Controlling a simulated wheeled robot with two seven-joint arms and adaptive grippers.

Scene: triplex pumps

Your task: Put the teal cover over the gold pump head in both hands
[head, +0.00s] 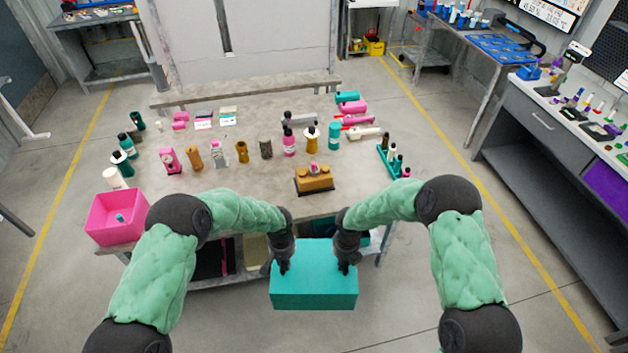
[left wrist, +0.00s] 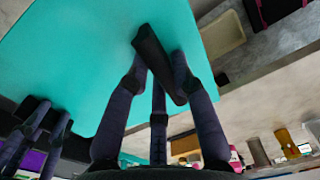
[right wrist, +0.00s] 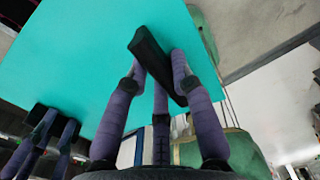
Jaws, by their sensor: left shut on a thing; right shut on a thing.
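The teal cover (head: 314,292) is a large box shape held in front of the table's near edge, level, with its top facing up. It has two dark handles on top. My left gripper (head: 284,268) is shut on its left handle (left wrist: 160,62). My right gripper (head: 345,267) is shut on its right handle (right wrist: 157,65). The cover's teal top also fills much of the left wrist view (left wrist: 90,60) and the right wrist view (right wrist: 80,60). The gold pump head (head: 314,183) sits on a dark base on the table, beyond the cover and near the front edge, with a pink item on top.
The table (head: 230,185) holds several bottles and parts behind the pump head. A pink bin (head: 117,218) stands at the front left corner. A teal rack (head: 392,162) with bottles is at the right. A shelf lies under the table.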

